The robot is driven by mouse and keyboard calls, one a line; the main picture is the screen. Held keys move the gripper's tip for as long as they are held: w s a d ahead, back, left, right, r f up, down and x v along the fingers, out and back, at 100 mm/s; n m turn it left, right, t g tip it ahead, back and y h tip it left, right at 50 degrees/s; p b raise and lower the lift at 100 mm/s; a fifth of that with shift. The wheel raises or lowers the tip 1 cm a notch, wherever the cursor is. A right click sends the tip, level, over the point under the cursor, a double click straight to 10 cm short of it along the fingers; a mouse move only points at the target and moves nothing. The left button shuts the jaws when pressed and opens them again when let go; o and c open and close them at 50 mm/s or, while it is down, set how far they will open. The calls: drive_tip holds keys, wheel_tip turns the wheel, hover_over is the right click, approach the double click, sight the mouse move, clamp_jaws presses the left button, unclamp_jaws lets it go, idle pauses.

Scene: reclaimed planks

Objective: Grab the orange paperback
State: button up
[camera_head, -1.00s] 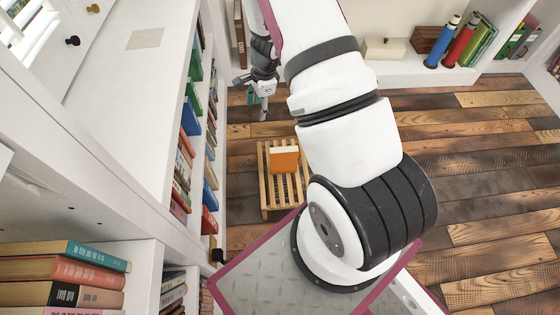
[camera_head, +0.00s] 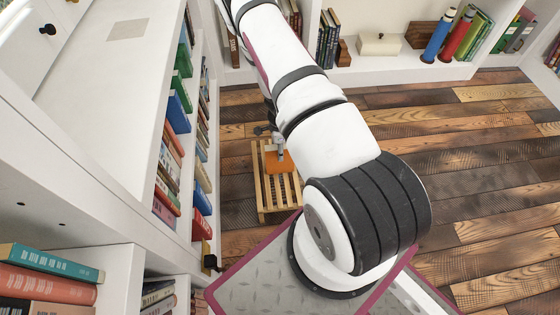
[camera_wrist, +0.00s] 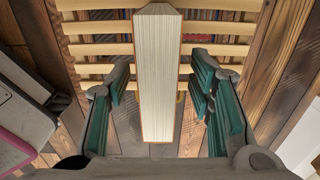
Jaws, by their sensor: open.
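The orange paperback (camera_head: 279,161) stands upright on a slatted wooden stool (camera_head: 266,196) in the head view. In the wrist view the paperback (camera_wrist: 158,75) shows its pale page edges, with thin orange cover edges. My gripper (camera_wrist: 160,105) is open, with its teal-padded fingers on either side of the book and visible gaps between pads and covers. In the head view my gripper (camera_head: 279,148) is just above the book and partly hides it. The far fingers are hidden by my arm there.
A white bookcase (camera_head: 120,110) full of books runs along the left, close to the stool. Low white shelves (camera_head: 385,72) with books, a box and coloured bottles stand at the back. The plank floor (camera_head: 480,165) to the right is clear.

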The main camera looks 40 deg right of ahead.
drive_tip(key=shift+s+d+f+b, duration=0.1)
drive_tip(key=shift+f+b, duration=0.55)
drive_tip(key=shift+f, duration=0.8)
drive_tip(key=shift+s+f+b, duration=0.1)
drive_tip(key=shift+f+b, duration=0.55)
drive_tip(key=shift+f, duration=0.75)
drive_tip(key=shift+r, duration=0.1)
clamp_jaws()
